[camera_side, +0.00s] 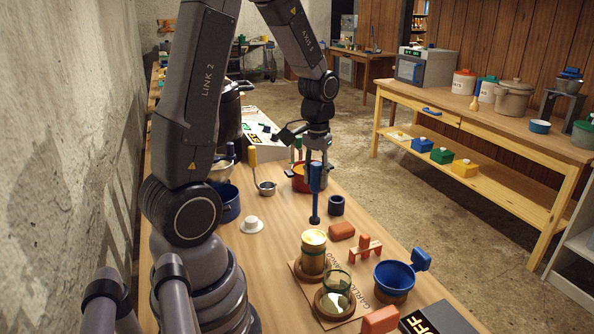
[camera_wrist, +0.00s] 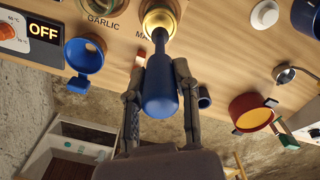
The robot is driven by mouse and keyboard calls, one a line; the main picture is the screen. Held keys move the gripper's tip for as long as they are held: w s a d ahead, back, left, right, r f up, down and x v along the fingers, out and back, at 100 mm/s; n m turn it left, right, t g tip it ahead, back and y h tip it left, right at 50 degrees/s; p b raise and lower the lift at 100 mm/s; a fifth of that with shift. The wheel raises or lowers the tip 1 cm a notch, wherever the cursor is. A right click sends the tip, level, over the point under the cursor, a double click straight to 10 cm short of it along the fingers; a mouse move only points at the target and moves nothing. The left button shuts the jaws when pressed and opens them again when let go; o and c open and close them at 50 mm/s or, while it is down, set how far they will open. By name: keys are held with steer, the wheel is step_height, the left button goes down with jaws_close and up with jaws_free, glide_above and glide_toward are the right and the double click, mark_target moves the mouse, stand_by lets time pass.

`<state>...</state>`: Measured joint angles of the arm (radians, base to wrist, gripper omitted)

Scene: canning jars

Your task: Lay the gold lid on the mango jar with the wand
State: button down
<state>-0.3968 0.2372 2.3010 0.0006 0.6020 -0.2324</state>
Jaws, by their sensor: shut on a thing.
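My gripper (camera_side: 317,166) is shut on the blue wand (camera_side: 315,203), which hangs upright with its dark tip down. In the wrist view my gripper (camera_wrist: 160,75) holds the wand (camera_wrist: 159,92) between its two fingers. The mango jar (camera_side: 312,264) stands on a labelled board, below the wand tip and a little nearer the side camera. Its top is covered by a gold disc, which looks like the gold lid (camera_side: 314,238). The lid (camera_wrist: 158,17) also shows beyond the wand tip in the wrist view. No lid hangs from the tip in the side view.
An open glass garlic jar (camera_side: 335,301) stands beside the mango jar. A blue funnel (camera_side: 394,276), orange blocks (camera_side: 342,230) and a dark blue cup (camera_side: 336,206) are near. A white knobbed piece (camera_side: 251,226), a ladle (camera_side: 266,188) and a red pot (camera_side: 301,184) stand farther off.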

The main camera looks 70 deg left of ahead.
mark_target(317, 164)
steer(key=shift+r, duration=1.85)
steer(key=shift+d, duration=0.1)
